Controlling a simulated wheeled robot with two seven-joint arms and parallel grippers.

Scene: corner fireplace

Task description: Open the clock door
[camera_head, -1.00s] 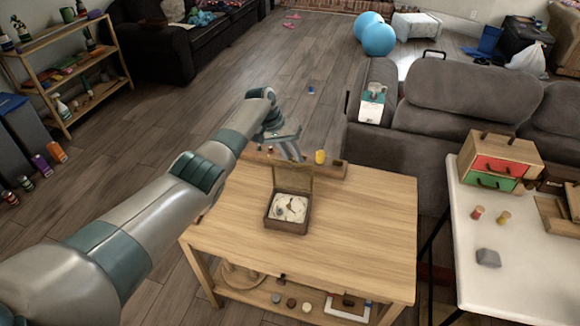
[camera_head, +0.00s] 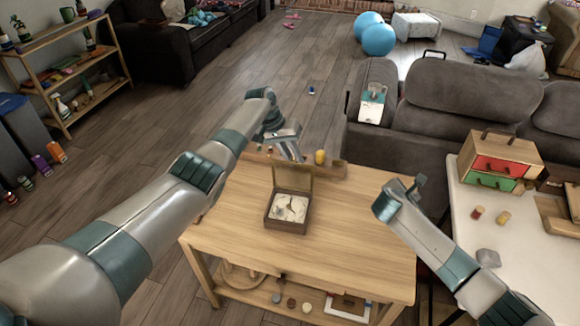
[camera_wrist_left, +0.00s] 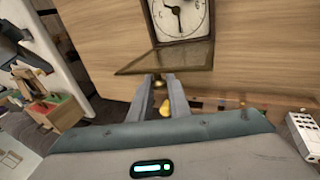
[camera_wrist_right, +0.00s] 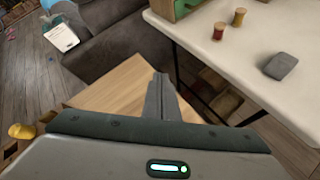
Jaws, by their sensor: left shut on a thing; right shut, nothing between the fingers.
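The clock (camera_head: 287,226) is a small dark wooden box lying face up on the wooden table, with a white dial and dark hands. Its dial also shows in the left wrist view (camera_wrist_left: 181,17). The clock door (camera_head: 293,179), a framed pane, stands raised from the far side of the box, and the left wrist view shows the pane (camera_wrist_left: 165,58) too. My left gripper (camera_head: 299,157) is at the door's upper edge, shut on a small brass knob (camera_wrist_left: 160,82). My right gripper (camera_head: 419,181) is shut and empty, above the table's right side; its closed fingers show in the right wrist view (camera_wrist_right: 160,92).
A wooden rail with a yellow knob (camera_head: 320,157) lies along the table's far edge. A white side table (camera_head: 520,260) on the right holds a drawer box (camera_head: 500,160), small spools and a grey block. A grey sofa (camera_head: 460,105) stands behind. The table's front is clear.

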